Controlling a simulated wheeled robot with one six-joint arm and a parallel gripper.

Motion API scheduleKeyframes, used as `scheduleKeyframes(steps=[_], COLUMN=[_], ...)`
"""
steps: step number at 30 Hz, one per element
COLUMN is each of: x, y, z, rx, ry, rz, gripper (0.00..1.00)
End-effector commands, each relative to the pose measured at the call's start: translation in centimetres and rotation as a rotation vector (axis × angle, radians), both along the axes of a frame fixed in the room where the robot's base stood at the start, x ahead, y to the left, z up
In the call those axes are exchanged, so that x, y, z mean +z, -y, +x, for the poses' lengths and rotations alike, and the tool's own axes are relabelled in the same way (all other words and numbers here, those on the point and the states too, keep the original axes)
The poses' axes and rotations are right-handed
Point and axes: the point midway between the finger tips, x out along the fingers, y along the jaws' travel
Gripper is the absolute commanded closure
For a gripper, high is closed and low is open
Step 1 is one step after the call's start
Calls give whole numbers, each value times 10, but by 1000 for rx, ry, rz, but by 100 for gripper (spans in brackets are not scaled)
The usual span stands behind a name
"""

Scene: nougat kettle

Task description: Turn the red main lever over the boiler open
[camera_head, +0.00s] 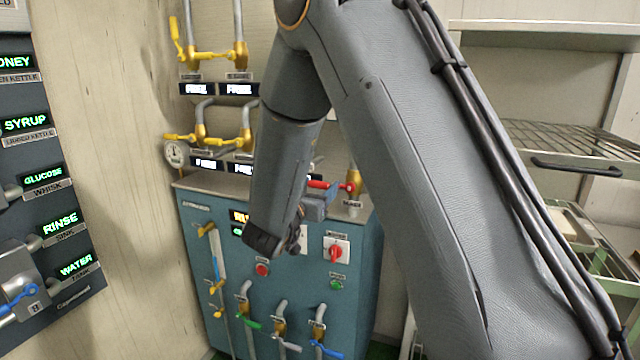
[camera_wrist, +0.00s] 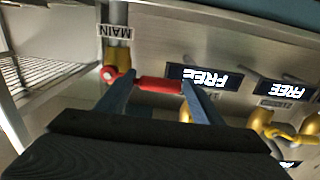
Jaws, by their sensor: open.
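The red main lever (camera_head: 319,184) sits on a yellow valve (camera_head: 354,180) above the top of the teal boiler cabinet (camera_head: 300,262) and lies roughly level, pointing left from its pivot. In the wrist view the red lever (camera_wrist: 160,85) runs across from its round hub at the yellow pipe, beside a MAIN label (camera_wrist: 115,32). My gripper (camera_wrist: 158,80) is open, with one finger toward the hub and the other near the lever's free end. Contact cannot be told. In the head view my gripper (camera_head: 314,205) is at the lever, partly hidden by my arm.
Yellow-handled valves (camera_head: 205,135) and lit FREE displays (camera_head: 238,89) are on the wall at the left. The cabinet front has a red rotary switch (camera_head: 337,251) and coloured small levers. A wire rack (camera_head: 570,140) stands at the right. A control panel (camera_head: 45,180) is at far left.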

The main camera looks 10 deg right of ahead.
Motion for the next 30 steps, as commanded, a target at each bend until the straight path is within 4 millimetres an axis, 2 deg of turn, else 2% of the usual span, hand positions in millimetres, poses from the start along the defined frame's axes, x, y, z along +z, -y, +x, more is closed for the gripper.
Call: scheduleKeyframes(steps=[11, 21, 22, 26, 30], x=[0, 0, 0, 0, 3], y=[5, 4, 4, 2, -11], z=[6, 6, 6, 6, 5], rx=[0, 0, 0, 4, 21], ry=[-1, 0, 0, 3, 19], rz=[1, 0, 0, 4, 27], gripper=[39, 95, 98, 98, 98])
